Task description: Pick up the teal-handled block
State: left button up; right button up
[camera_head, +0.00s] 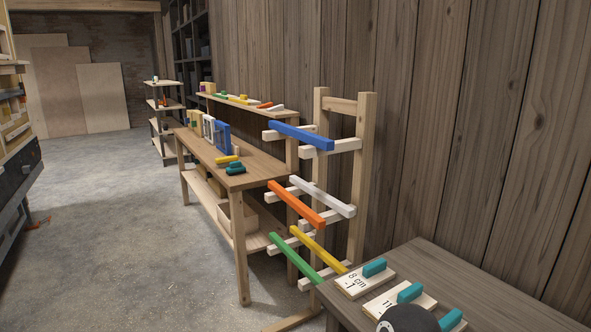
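Teal-handled blocks stand on the dark wooden table (447,262) at the lower right. One pale block marked "8 cm" (353,286) has a teal handle (374,267) on top. Beside it, nearer me, a second pale block (385,303) with a partly hidden "11" marking has a teal handle (410,292). A third teal handle (451,320) shows at the bottom edge, its block mostly hidden behind a dark round part, probably of my arm. A small teal object (236,169) lies on the workbench. Neither gripper's fingers show.
A wooden rack (366,180) with blue, white, orange, yellow and green bars stands behind the table. The workbench (262,168) holds upright frames and a yellow piece (227,160). A plank wall closes the right. Concrete floor (120,250) is open at left.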

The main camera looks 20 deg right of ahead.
aim_at(236, 167)
jog(key=u, duration=0.4)
jog(key=i, duration=5.5)
jog(key=z, duration=0.15)
